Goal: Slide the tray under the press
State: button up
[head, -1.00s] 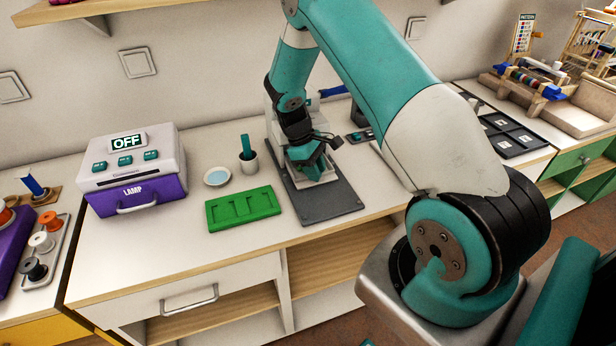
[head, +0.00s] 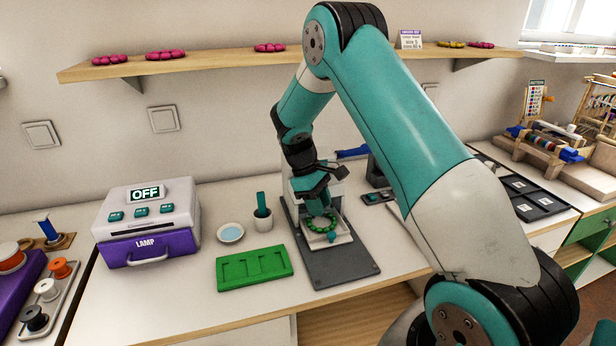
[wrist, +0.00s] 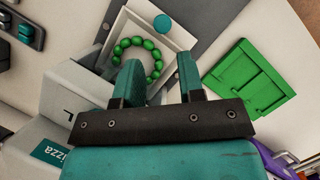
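The white tray (head: 344,238) holds a ring of green beads (head: 310,226) and has a teal knob (head: 332,237) at its front. It lies on a dark grey base plate (head: 345,268). The pale press (head: 333,186) stands behind it, partly hidden by my arm. Whether the tray's back end is beneath the press is hidden. My gripper (head: 323,205) hangs above the bead ring. In the wrist view, my gripper (wrist: 160,78) has its two teal fingers apart with nothing between them; the tray (wrist: 118,30), beads (wrist: 124,43) and knob (wrist: 162,23) lie beyond.
A green board (head: 255,285) lies left of the base plate. A cup (head: 263,224) with a teal stick, a small dish (head: 230,233) and a purple-and-white lamp box (head: 148,222) reading OFF stand further left. A dark block (head: 377,172) stands right of the press.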

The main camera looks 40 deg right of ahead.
jog(key=v, duration=0.9)
jog(key=shift+w+r, duration=0.15)
jog(key=shift+r, duration=0.15)
jog(key=shift+a, duration=0.1)
jog(key=s+a+r+n+t+y, duration=0.1)
jog(key=s+a+r+t, duration=0.1)
jog(key=s+a+r, duration=0.45)
jog(key=s+a+r+n+t+y, duration=0.15)
jog(key=s+a, duration=0.25)
jog(key=a, duration=0.5)
jog(key=s+a+r+y, duration=0.1)
jog(key=s+a, duration=0.4)
jog(key=s, duration=0.4)
jog(key=s+a+r+y, duration=0.2)
jog(key=s+a, duration=0.3)
jog(key=s, duration=0.4)
jog(key=shift+a, duration=0.35)
